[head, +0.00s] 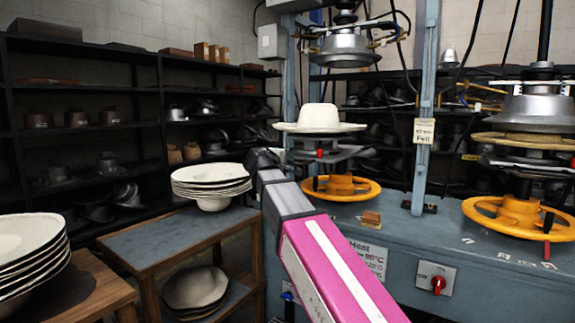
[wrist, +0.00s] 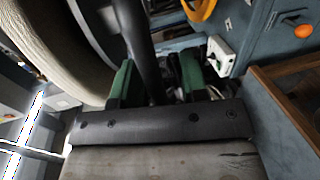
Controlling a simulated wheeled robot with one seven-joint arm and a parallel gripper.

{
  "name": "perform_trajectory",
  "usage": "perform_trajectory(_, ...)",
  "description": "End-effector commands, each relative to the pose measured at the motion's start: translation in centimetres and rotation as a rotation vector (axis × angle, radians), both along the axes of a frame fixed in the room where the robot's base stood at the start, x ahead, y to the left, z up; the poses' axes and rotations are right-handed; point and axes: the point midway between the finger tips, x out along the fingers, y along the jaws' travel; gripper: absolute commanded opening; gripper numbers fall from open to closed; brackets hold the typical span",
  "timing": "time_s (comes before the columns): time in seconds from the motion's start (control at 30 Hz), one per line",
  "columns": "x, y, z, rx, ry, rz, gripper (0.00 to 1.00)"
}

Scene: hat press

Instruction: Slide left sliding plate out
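A white hat (head: 320,119) sits on the left press, above the left sliding plate (head: 342,153), which is a dark plate at the upper level of the bench. In the head view my arm reaches to the left side of this plate, and its own links hide the fingers. In the wrist view my gripper (wrist: 153,82) has two green fingers standing apart. A dark bar (wrist: 141,40) runs between them, closer to the left finger, with a gap on the right. I cannot tell whether it touches a finger.
A yellow handwheel (head: 341,188) is below the plate. A stack of pale hat bodies (head: 211,174) stands on a wooden side table (head: 150,238) left of my arm. Another stack (head: 30,255) is at the far left. The right press (head: 538,112) stands at the right.

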Motion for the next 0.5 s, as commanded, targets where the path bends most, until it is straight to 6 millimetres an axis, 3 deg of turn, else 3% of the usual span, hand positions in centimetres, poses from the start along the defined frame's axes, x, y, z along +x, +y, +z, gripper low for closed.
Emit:
perform_trajectory(0.23, -1.1, 0.7, 0.3, 0.000, -0.001, 0.001, 0.40)
perform_trajectory(0.5, -5.1, 3.6, 1.2, 0.000, -0.001, 0.003, 0.40)
